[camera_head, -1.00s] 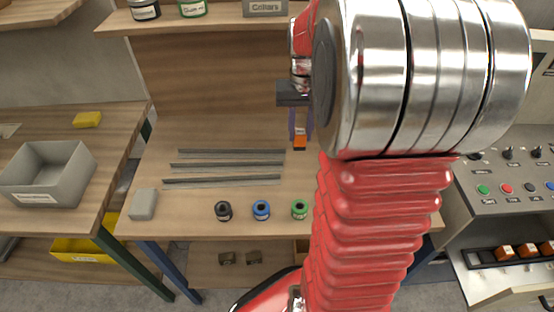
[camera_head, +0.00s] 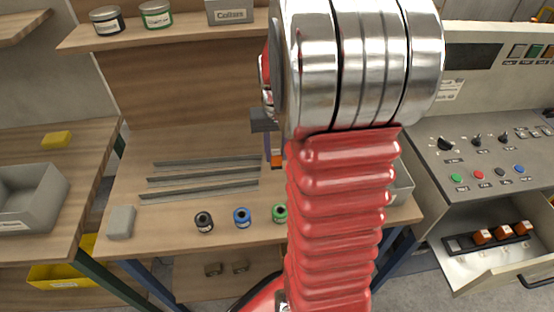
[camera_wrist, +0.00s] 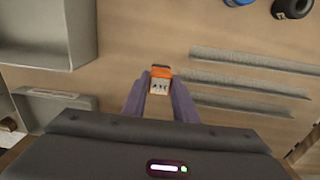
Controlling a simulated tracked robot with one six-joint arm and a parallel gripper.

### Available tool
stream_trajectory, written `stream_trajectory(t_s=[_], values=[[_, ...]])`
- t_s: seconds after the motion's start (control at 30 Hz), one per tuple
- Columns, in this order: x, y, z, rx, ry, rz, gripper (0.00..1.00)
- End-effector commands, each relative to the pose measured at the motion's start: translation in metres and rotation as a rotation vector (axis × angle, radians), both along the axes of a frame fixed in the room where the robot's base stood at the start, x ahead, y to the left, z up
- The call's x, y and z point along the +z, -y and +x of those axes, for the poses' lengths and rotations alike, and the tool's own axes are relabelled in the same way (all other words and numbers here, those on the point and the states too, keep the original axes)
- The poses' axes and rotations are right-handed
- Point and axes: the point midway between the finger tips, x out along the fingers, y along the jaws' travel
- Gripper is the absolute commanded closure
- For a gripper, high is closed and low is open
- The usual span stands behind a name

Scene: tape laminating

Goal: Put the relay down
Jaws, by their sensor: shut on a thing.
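My gripper (camera_wrist: 160,88) is shut on a small orange relay (camera_wrist: 161,73) with a white lettered face. In the wrist view the two purple fingers clasp its sides, and it appears above the wooden bench top. Whether it touches the wood cannot be told. In the head view the gripper (camera_head: 273,154) and a bit of the orange relay (camera_head: 278,161) show beside my red arm sleeve, which hides part of them. They are to the right of the grey strips (camera_head: 205,178).
Black, blue and green rolls (camera_head: 242,217) stand near the bench's front edge. A grey bin (camera_head: 402,184) is partly behind my arm. At right, an open drawer (camera_head: 470,268) below the control panel (camera_head: 490,155) holds several orange relays (camera_head: 503,232). Bare wood surrounds the strips.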

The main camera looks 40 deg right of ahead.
Motion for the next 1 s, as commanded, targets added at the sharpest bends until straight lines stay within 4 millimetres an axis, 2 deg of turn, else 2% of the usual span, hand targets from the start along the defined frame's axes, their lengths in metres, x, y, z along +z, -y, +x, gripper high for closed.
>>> stream_trajectory(t_s=[0.37,0.77,0.8,1.0], values=[[-0.036,0.000,-0.001,-0.001,-0.002,0.001,1.00],[-0.039,0.001,-0.001,-0.002,0.000,0.000,1.00],[-0.039,0.001,-0.001,-0.002,0.000,0.000,0.71],[-0.039,0.001,-0.001,-0.002,0.000,0.000,0.57]])
